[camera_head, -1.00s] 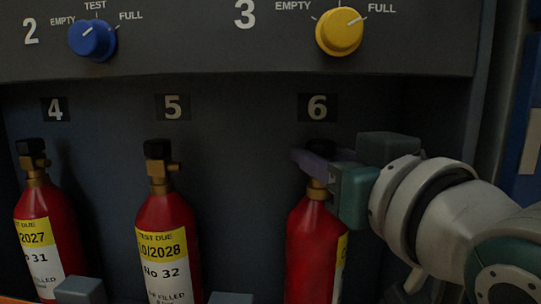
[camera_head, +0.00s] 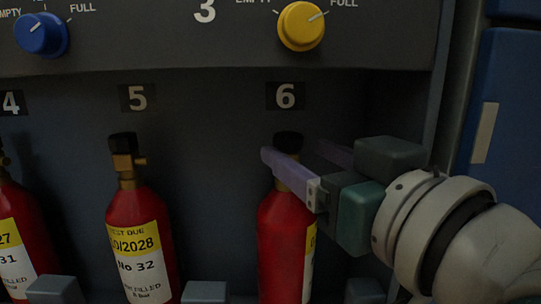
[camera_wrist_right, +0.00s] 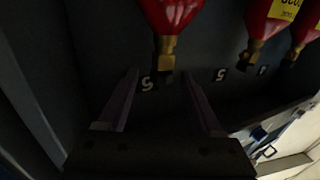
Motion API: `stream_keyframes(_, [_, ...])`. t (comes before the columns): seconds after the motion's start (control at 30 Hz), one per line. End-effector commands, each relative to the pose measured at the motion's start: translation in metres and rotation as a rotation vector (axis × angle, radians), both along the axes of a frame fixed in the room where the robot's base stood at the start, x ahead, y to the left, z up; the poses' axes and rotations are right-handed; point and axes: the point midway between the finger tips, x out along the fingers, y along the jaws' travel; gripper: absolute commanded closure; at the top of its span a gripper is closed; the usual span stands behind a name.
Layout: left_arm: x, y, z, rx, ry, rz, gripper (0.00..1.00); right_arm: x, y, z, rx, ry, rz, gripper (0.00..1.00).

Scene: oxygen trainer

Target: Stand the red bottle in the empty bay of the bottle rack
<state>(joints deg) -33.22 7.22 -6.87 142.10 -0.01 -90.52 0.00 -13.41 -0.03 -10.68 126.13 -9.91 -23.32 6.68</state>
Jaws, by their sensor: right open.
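A red bottle (camera_head: 285,235) with a brass neck and black cap stands upright below the number 6 label in the rack (camera_head: 225,185). My right gripper (camera_head: 292,150) is at its neck, coming in from the right. The jaws are open, with one finger passing in front of the neck and the other farther back to the right. In the right wrist view, the bottle's brass valve (camera_wrist_right: 166,47) shows between and beyond the two spread fingers. The bottle's base is below the head view. My left gripper is not in view.
Another red bottle (camera_head: 140,235) stands under label 5, and a third (camera_head: 22,235) is cut off at the left under label 4. Grey blocks (camera_head: 205,292) stand low between the bottles. A panel with a yellow knob (camera_head: 301,26) overhangs above. A side wall closes the right.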

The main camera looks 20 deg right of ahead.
Motion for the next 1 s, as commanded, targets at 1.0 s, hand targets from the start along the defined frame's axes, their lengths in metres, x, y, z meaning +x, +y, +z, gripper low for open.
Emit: stream_keyframes(1.0, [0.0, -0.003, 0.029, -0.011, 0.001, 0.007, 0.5, -0.159, -0.039, -0.14, -0.146, 0.92, -0.006, 0.33])
